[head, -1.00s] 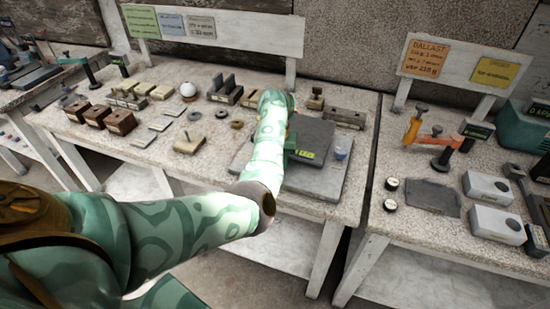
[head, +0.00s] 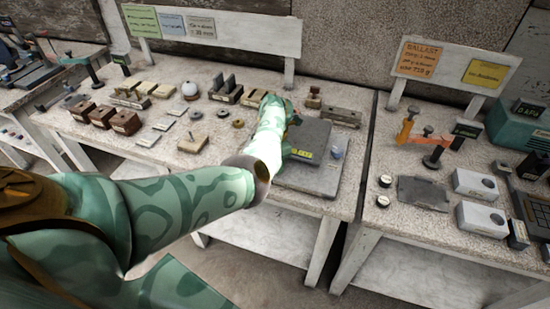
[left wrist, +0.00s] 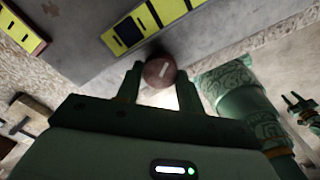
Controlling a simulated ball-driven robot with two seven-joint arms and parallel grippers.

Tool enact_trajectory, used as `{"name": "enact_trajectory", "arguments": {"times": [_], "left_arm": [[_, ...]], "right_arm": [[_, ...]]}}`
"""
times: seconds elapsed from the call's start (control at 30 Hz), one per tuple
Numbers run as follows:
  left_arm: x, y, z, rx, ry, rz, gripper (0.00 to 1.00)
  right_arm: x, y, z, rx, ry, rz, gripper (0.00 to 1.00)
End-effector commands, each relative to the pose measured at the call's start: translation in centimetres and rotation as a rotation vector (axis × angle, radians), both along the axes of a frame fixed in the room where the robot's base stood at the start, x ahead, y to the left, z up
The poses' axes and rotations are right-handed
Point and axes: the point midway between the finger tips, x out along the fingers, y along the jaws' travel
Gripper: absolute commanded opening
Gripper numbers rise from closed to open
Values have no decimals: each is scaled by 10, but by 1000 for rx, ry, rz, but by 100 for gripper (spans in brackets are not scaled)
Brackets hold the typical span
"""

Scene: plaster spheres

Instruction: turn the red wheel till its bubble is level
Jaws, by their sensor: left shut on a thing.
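In the left wrist view a round, dull red wheel (left wrist: 159,72) with a pale mark on its face sits between the fingertips of my left gripper (left wrist: 158,80). The gripper is shut on it. A yellow strip with dark windows (left wrist: 140,24) lies just beyond the wheel on a grey slab; I cannot make out a bubble in it. In the head view the grey slab (head: 318,178) lies at the bench's right end, and my forearm hides the wheel and most of the gripper. My right gripper (left wrist: 298,102) shows small at the wrist view's right edge, its fingers apart.
A second yellow strip (left wrist: 22,25) shows at the wrist view's upper left. A gap separates the right bench (head: 400,225).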

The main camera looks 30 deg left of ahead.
Motion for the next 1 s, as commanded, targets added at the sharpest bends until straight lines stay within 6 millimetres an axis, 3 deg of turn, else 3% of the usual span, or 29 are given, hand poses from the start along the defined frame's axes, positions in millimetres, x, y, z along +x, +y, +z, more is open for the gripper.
{"name": "enact_trajectory", "arguments": {"times": [0.5,1.0], "left_arm": [[1,0,2,-2,-1,-490,15],[2,1,1,-1,-2,-963,15]], "right_arm": [[4,-1,25,-2,-9,1,36],[5,-1,36,-2,-12,1,36]]}}
